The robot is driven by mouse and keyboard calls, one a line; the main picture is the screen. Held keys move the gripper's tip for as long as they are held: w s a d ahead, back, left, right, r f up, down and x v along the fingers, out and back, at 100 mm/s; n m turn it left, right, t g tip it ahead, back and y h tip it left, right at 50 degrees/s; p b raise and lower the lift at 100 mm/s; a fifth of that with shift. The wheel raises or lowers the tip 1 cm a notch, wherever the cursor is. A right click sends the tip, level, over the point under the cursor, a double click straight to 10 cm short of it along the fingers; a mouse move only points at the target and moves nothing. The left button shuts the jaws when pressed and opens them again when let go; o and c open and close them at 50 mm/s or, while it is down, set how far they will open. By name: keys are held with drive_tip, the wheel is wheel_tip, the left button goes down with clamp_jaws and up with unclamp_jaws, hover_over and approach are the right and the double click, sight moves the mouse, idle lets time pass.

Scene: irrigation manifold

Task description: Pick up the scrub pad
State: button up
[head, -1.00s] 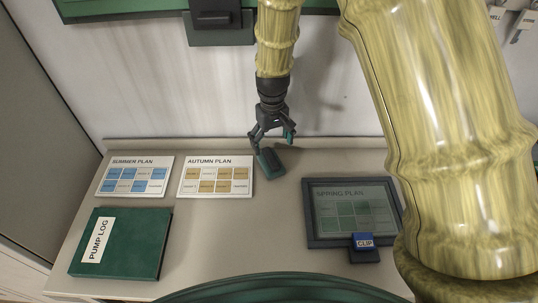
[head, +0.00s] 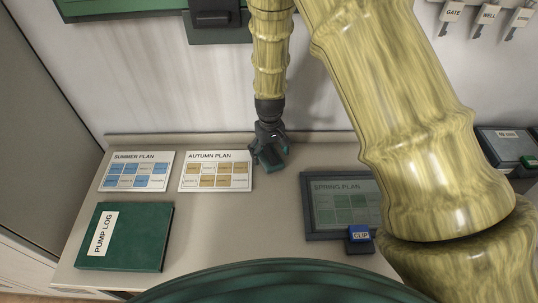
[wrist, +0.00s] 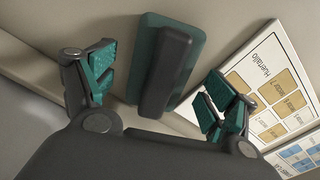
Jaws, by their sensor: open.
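The scrub pad (wrist: 188,40) has a teal-green base and a dark grey handle bar (wrist: 163,72). In the wrist view it lies on the shelf between my two open fingers. My gripper (wrist: 160,88) is open, with teal pads, one finger on each side of the pad and a visible gap to each. In the head view my gripper (head: 268,155) points down over the scrub pad (head: 271,159) at the back of the shelf and hides much of it. I cannot tell the exact height between them.
The autumn plan card (head: 216,171) lies just left of the pad, close to one finger in the wrist view. The summer plan card (head: 137,171), green pump log (head: 124,237), framed spring plan (head: 340,202) and blue clip (head: 360,234) are also on the shelf (head: 235,225). The wall rises behind.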

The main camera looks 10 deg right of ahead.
drive_tip(key=shift+f, duration=0.85)
drive_tip(key=c, duration=1.2)
drive_tip(key=shift+r, duration=0.15)
drive_tip(key=shift+r+b, duration=0.35)
drive_tip(key=shift+r, duration=0.45)
drive_tip(key=shift+r+b, duration=0.35)
drive_tip(key=shift+r, duration=0.5)
drive_tip(key=s+b, duration=0.1)
drive_tip(key=s, duration=0.4)
drive_tip(key=s+d+r+b, duration=0.1)
drive_tip(key=s, duration=0.4)
drive_tip(key=s+d+b, duration=0.1)
drive_tip(key=s, duration=0.4)
drive_tip(key=shift+s+d+r+b, duration=0.25)
drive_tip(key=shift+s+b, duration=0.15)
